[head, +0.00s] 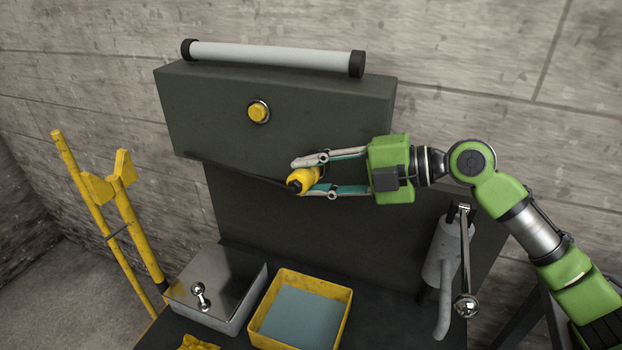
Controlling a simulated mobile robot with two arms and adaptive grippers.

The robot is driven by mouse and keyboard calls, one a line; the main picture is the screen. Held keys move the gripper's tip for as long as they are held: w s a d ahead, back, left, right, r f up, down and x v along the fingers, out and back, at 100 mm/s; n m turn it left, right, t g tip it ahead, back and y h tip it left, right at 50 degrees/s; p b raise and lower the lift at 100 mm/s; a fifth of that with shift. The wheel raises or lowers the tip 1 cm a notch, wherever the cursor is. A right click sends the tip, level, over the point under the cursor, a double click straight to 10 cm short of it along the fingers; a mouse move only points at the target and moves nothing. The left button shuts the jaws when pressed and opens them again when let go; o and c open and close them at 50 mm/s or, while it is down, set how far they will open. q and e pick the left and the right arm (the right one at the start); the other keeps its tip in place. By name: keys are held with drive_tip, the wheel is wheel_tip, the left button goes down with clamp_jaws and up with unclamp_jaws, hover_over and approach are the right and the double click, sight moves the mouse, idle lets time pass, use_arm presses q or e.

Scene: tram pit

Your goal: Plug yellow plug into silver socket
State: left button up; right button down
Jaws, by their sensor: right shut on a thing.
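The yellow plug (302,181) has a dark end facing left and toward the camera. My right gripper (306,178) is shut on it, one finger above and one below, and holds it in front of the lower edge of the dark panel box (330,110). A round silver-rimmed fitting with a yellow centre (259,111) sits on the box front, above and left of the plug and apart from it. I cannot tell whether this is the silver socket; no other socket shows clearly. My left gripper is not in view.
A metal box with a knob (215,293) and a yellow tray (344,302) stand on the dark bench below. A grey cylinder (440,255) and a metal tool (465,260) hang at the right. Yellow bars (90,210) lean at the left. A grey tube (275,56) tops the box.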

drive_tip(key=shift+w+d+f+b, duration=0.1)
drive_tip(key=shift+w+d+b, duration=0.1)
drive_tip(key=shift+w+b, duration=0.25)
drive_tip(key=shift+w+d, duration=0.2)
drive_tip(key=shift+w, duration=0.15)
drive_tip(key=shift+w, duration=0.1)
drive_tip(key=c, duration=1.6)
unclamp_jaws()
drive_tip(key=shift+o, duration=0.2)
drive_tip(key=v, duration=0.8)
drive_tip(key=shift+d, duration=0.1)
